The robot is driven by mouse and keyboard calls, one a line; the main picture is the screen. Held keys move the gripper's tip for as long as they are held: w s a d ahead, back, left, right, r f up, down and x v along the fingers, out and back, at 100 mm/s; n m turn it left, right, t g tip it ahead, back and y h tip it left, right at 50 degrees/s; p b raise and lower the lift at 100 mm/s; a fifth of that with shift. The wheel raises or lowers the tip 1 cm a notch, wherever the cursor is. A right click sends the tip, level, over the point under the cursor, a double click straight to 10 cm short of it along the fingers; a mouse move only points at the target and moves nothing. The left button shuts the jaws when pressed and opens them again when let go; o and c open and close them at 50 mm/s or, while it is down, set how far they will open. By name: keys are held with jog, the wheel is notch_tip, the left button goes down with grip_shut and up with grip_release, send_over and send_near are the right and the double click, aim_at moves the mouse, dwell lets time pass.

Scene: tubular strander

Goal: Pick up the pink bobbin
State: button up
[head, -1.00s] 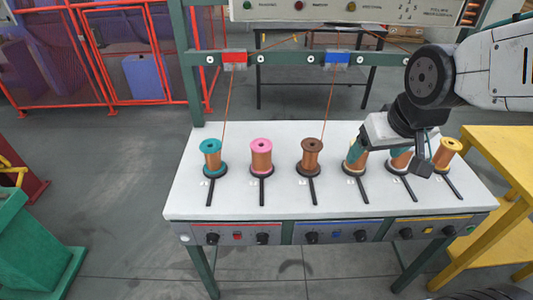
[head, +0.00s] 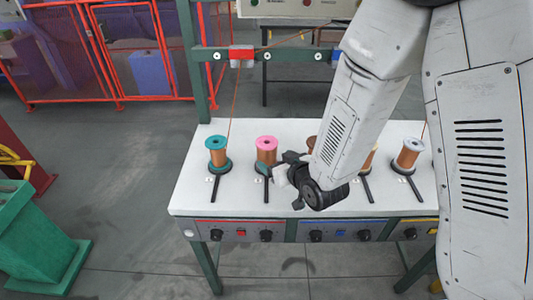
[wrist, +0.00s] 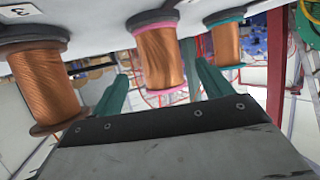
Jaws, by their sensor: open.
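The pink bobbin (head: 266,152), wound with copper wire, stands upright on its dark holder on the white table, second from the left. My gripper (head: 279,175) is open and empty, low over the table just right of and in front of it. In the wrist view, which is upside down, the pink bobbin (wrist: 158,58) shows between the two green fingers (wrist: 161,80). I cannot tell whether the fingertips reach around it or stop short of it. My arm hides parts of the table to the right.
The teal bobbin (head: 217,154) stands left of the pink one. A brown bobbin (wrist: 42,85) stands close on its other side, mostly hidden by my arm in the head view. A grey-topped bobbin (head: 408,154) stands further right. A control panel (head: 240,231) runs along the table's front.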

aim_at(267, 154)
jog(key=x, duration=0.7)
jog(key=shift+a+f, duration=0.1)
jog(key=shift+f, duration=0.05)
grip_shut()
